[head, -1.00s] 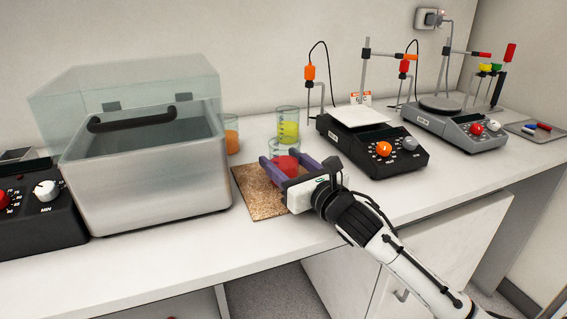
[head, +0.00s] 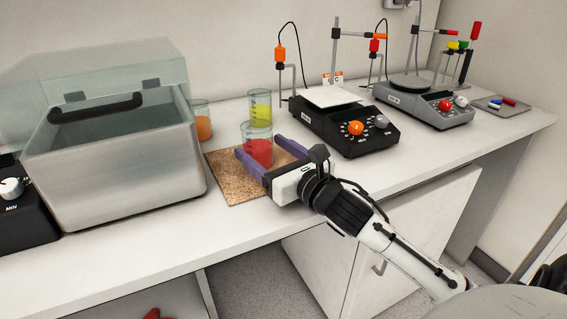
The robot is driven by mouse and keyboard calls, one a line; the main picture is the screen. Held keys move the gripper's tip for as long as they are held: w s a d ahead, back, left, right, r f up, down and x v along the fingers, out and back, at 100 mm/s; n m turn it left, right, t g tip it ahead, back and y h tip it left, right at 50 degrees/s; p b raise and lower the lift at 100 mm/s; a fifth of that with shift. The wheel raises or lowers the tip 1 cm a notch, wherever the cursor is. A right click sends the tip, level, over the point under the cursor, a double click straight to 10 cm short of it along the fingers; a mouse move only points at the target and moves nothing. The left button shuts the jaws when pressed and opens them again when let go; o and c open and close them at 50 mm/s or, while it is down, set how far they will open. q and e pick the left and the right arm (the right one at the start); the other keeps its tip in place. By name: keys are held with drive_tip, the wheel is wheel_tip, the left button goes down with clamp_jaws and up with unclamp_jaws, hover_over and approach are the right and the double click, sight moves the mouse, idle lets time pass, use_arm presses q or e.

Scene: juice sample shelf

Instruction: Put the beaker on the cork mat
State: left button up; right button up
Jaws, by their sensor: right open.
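The beaker (head: 257,152) is clear glass with red liquid and stands upright on the far part of the cork mat (head: 232,190). The mat is a brown speckled square on the white bench, right of the metal bath. My right gripper (head: 257,146) is open, with its purple fingers on either side of the beaker near their tips. The palm is back toward the bench's front edge, apart from the beaker. The beaker's base is partly hidden by the near finger. My left gripper is out of view.
A beaker of yellow liquid (head: 260,108) and one of orange liquid (head: 202,122) stand behind the mat. The metal bath (head: 115,165) with a clear lid is left of it. A black hotplate (head: 345,125) stands to the right. The bench front is clear.

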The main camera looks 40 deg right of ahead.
drive_tip(key=s, duration=0.8)
drive_tip(key=shift+s+a, duration=0.25)
drive_tip(key=shift+s, duration=0.05)
